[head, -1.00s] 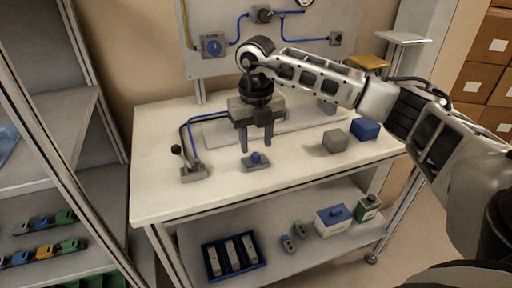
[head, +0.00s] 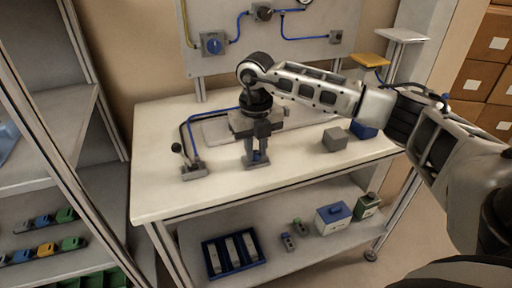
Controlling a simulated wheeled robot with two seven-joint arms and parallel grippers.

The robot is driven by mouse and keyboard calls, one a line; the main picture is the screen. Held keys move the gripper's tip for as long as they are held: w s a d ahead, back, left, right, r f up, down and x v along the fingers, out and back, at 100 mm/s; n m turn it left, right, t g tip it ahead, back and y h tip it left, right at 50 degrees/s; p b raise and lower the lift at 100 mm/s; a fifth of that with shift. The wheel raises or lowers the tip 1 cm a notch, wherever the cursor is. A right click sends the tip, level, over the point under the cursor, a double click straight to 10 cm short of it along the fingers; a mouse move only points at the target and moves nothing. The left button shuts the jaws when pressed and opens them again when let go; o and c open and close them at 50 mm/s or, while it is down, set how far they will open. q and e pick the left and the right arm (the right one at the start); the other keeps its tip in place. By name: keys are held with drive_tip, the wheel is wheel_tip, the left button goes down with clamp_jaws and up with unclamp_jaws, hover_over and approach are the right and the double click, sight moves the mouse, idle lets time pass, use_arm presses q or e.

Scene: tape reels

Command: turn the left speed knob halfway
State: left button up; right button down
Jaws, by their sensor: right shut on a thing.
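A small blue knob (head: 257,156) sits on a grey base near the front edge of the white table (head: 165,140). My right gripper (head: 256,160) points straight down over it, with its fingers closed around the knob. The fingers hide much of the knob and its base, so its turn angle cannot be read. My left gripper is not in the head view.
A lever unit (head: 192,168) with a black handle stands left of the gripper. A grey block (head: 335,139) and a blue block (head: 363,130) lie to the right. A wall panel (head: 290,55) with a blue dial (head: 214,45) stands behind.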

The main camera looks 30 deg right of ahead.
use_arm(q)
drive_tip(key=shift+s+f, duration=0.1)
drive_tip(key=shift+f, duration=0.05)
use_arm(e)
drive_tip(key=shift+n+b, duration=0.3)
drive_tip(key=shift+n, duration=0.5)
drive_tip(key=n+b, duration=0.1)
drive_tip(key=n, duration=0.4)
drive_tip(key=shift+d+b, duration=0.1)
drive_tip(key=shift+b, duration=0.25)
drive_tip(key=shift+w+n, duration=0.1)
drive_tip(key=shift+n, duration=0.9)
drive_tip(key=n+b, duration=0.1)
drive_tip(key=n, duration=0.2)
drive_tip(key=shift+n, duration=0.3)
drive_tip(key=n+b, duration=0.1)
drive_tip(key=n, duration=0.1)
drive_tip(key=shift+n, duration=0.4)
drive_tip(key=n, duration=0.2)
drive_tip(key=shift+r+n, duration=0.1)
drive_tip(key=shift+n, duration=0.3)
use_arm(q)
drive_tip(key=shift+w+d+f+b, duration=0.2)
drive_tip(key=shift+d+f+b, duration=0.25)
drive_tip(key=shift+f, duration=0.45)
use_arm(e)
drive_tip(key=shift+n, duration=0.9)
